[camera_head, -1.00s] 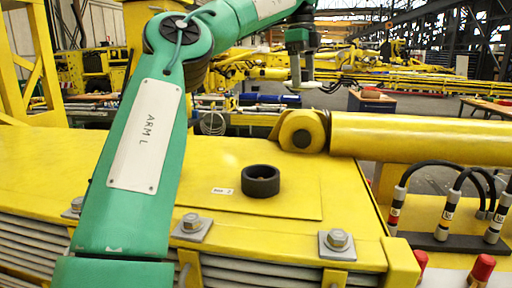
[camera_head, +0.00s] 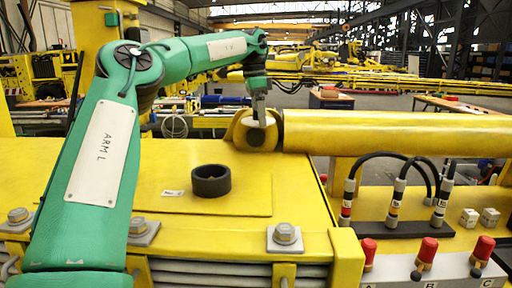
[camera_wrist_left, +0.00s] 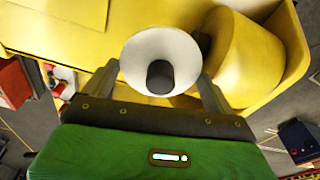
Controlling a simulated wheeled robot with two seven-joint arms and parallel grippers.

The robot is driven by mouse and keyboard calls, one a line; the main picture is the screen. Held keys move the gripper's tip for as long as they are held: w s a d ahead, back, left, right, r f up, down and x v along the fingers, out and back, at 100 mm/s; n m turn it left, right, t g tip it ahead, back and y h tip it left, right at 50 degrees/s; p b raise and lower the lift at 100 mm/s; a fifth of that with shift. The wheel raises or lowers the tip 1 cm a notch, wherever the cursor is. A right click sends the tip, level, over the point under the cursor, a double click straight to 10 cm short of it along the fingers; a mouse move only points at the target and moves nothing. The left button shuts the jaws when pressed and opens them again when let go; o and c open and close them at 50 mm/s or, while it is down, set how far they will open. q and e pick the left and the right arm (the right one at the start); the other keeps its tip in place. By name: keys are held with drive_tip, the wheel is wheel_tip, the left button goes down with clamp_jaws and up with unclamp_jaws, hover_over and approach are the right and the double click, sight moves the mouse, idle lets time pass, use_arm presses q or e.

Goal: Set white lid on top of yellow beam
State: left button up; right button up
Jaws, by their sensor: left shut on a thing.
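The white lid (camera_wrist_left: 138,62), a round disc with a dark knob (camera_wrist_left: 160,76), is between the fingers of my left gripper (camera_wrist_left: 160,82) in the left wrist view. My left gripper (camera_head: 259,108) is shut on it. In the head view the lid shows as a small pale disc (camera_head: 262,122) below the fingers, in front of the lug end of the long round yellow beam (camera_head: 400,133). The beam's rounded end (camera_wrist_left: 245,58) is right beside the lid in the wrist view. I cannot tell whether they touch. My right gripper is not in view.
A black ring (camera_head: 211,181) stands on the flat yellow deck (camera_head: 110,160). Bolts line the deck's front edge. Black hoses (camera_head: 400,165) and red-capped levers (camera_head: 427,252) are at the right. The deck around the ring is mostly clear.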

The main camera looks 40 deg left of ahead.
use_arm(q)
wheel_tip(320, 180, down, 6)
drive_tip(key=shift+f+p, duration=0.15)
drive_tip(key=shift+p, duration=0.8)
wheel_tip(320, 180, down, 4)
drive_tip(key=shift+r+p, duration=0.2)
drive_tip(key=shift+p, duration=0.7)
drive_tip(key=shift+a+f, duration=0.1)
drive_tip(key=shift+f, duration=0.05)
drive_tip(key=shift+f+b, duration=0.15)
drive_tip(key=shift+b, duration=0.15)
drive_tip(key=o, duration=0.9)
drive_tip(key=shift+s, duration=0.1)
drive_tip(key=shift+c, duration=0.2)
